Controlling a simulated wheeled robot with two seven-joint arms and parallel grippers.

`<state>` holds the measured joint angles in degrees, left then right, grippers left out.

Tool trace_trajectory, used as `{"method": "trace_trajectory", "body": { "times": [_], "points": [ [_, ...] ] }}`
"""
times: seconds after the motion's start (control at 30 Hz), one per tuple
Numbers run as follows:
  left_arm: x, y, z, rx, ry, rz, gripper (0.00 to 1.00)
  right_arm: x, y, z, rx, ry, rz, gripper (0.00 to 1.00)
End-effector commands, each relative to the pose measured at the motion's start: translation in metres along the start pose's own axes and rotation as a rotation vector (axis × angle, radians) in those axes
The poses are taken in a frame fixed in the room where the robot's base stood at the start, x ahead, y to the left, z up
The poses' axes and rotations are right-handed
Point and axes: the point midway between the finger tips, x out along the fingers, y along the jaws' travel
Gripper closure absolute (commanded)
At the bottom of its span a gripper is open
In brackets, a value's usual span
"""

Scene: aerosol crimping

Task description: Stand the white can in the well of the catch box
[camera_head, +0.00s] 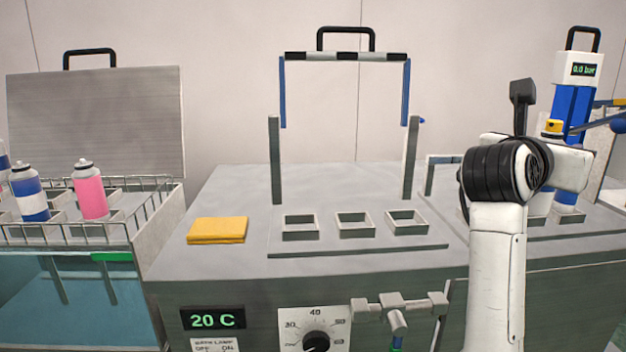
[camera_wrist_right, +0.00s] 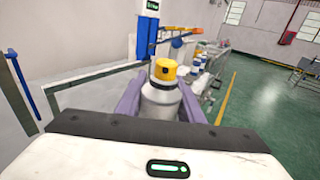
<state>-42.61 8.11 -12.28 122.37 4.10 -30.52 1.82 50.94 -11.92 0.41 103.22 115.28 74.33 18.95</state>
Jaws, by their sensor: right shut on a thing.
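My right gripper (camera_wrist_right: 161,108) is shut on the white can (camera_wrist_right: 160,98), with its two purple-grey fingers on either side of the body. The can has a yellow cap (camera_wrist_right: 164,70) and looks upright in the right wrist view. In the head view my right wrist hides most of the gripper and can; a yellow cap (camera_head: 553,126) shows behind it. I cannot pick out the catch box with certainty. Three square open wells (camera_head: 354,224) stand empty on the middle bench. My left gripper is not in view.
A gate with blue posts and a striped bar (camera_head: 346,57) rises behind the wells. A folded yellow cloth (camera_head: 217,230) lies left of them. A wire rack (camera_head: 85,235) holds pink and blue-white bottles. A blue column (camera_head: 572,110) with a display stands at right.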

Motion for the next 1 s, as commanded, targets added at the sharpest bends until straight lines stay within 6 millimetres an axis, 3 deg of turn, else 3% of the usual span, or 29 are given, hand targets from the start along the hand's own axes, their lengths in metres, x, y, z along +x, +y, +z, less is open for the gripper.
{"method": "trace_trajectory", "body": {
  "times": [0.27, 0.47, 0.67, 1.0],
  "points": [
    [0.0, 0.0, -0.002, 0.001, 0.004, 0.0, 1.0, 0.012, -0.018, 0.007, 0.002, -0.003, -0.043, 0.92],
    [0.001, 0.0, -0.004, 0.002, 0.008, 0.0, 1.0, 0.028, -0.044, 0.016, 0.006, -0.004, -0.105, 0.92],
    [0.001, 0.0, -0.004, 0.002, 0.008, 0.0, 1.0, 0.049, -0.087, 0.034, 0.012, -0.005, -0.205, 0.92],
    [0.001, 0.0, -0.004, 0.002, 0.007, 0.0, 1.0, 0.074, -0.185, 0.083, 0.024, -0.005, -0.425, 0.92]
  ]
}}
